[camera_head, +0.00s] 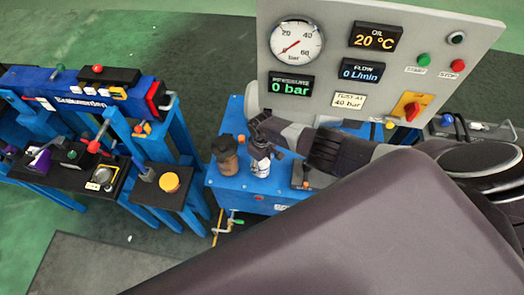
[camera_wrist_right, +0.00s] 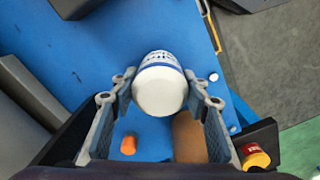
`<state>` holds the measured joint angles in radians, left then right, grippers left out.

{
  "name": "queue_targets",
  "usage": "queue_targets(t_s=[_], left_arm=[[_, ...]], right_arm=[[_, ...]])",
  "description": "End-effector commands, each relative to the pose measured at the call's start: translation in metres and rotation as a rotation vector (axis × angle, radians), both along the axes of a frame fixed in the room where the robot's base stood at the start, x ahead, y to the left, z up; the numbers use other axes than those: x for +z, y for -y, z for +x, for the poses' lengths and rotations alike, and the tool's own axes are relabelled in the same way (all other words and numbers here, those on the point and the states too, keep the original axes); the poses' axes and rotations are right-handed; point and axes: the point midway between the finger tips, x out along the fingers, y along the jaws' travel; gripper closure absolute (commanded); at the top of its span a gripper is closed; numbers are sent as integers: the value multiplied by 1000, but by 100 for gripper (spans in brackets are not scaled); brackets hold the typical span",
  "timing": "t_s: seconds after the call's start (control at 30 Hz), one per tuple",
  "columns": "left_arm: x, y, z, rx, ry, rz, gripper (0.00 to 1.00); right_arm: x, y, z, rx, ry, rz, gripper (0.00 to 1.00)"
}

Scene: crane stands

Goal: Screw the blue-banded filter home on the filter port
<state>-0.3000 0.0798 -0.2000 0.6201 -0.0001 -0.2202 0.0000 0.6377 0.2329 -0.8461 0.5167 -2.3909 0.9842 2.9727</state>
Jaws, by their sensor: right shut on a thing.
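The blue-banded filter (camera_head: 261,168) is a white can with blue print, upright at the top of the blue power unit. My right gripper (camera_head: 262,145) is shut on it from above. In the right wrist view the white can (camera_wrist_right: 160,92) sits between the two fingers of the gripper (camera_wrist_right: 157,84), with its blue lettering at the far side. The filter port is hidden, and I cannot tell whether the can touches it. My left gripper is not in view.
A brown cylinder with a dark top (camera_head: 226,157) stands close left of the filter on the blue unit (camera_head: 235,190). An orange cap (camera_wrist_right: 128,145) lies near in the wrist view. The grey gauge panel (camera_head: 340,85) rises behind. Blue stands (camera_head: 180,110) are at left.

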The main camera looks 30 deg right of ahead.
Motion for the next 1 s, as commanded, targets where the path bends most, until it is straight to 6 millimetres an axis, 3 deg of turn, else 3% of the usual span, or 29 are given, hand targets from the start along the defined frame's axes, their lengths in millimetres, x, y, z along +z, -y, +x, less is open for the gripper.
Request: queue_targets(t_s=[0.27,0.3,0.5,1.0], left_arm=[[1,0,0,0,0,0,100],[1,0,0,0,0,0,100],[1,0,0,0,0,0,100],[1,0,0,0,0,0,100]], right_arm=[[0,0,1,-47,3,0,91],[0,0,1,-46,3,0,56],[0,0,1,-45,2,0,37],[0,0,0,-39,0,0,43]])
